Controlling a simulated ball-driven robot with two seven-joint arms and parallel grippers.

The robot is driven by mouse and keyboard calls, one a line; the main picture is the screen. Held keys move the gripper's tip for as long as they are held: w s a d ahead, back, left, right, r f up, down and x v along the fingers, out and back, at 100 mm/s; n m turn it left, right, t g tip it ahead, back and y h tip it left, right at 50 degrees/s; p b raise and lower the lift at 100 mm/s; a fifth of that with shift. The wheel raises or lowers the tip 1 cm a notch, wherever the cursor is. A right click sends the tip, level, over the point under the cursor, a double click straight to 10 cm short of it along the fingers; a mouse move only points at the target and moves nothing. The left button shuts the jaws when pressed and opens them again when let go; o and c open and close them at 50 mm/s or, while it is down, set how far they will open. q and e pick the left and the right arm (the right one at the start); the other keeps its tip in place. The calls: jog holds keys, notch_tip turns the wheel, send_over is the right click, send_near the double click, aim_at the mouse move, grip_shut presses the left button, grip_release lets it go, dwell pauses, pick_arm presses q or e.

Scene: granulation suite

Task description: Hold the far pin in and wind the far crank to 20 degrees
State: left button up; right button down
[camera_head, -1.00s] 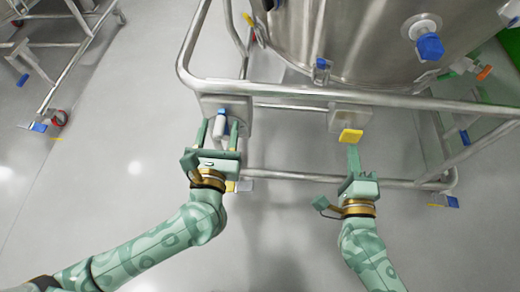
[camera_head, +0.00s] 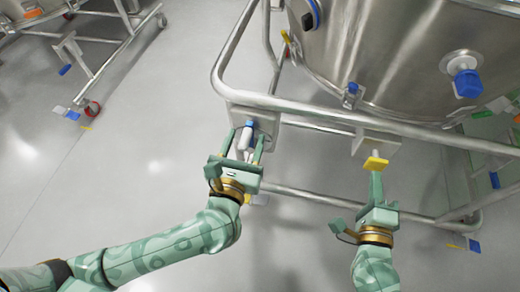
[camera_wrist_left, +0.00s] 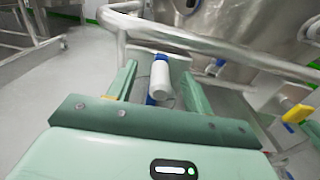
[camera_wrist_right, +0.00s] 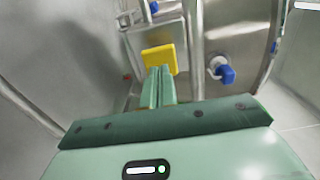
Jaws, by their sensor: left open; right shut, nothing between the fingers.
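My left gripper (camera_head: 246,147) is open, with one finger on each side of the handle; I see no clamping. The pin has a yellow square head (camera_head: 376,163) on a second grey plate to the right. My right gripper (camera_head: 377,174) is shut and empty, its fingertips at the yellow head. In the right wrist view the fingertips overlap the head (camera_wrist_right: 158,58); I cannot tell whether they press it.
A steel tubular frame (camera_head: 310,108) surrounds a large steel vessel (camera_head: 400,60) with a blue-capped port (camera_head: 467,83). Another wheeled frame (camera_head: 95,60) stands at the upper left.

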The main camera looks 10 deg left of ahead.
aim_at(375, 167)
jog(key=shift+w, duration=1.7)
pick_arm(q)
grip_shut()
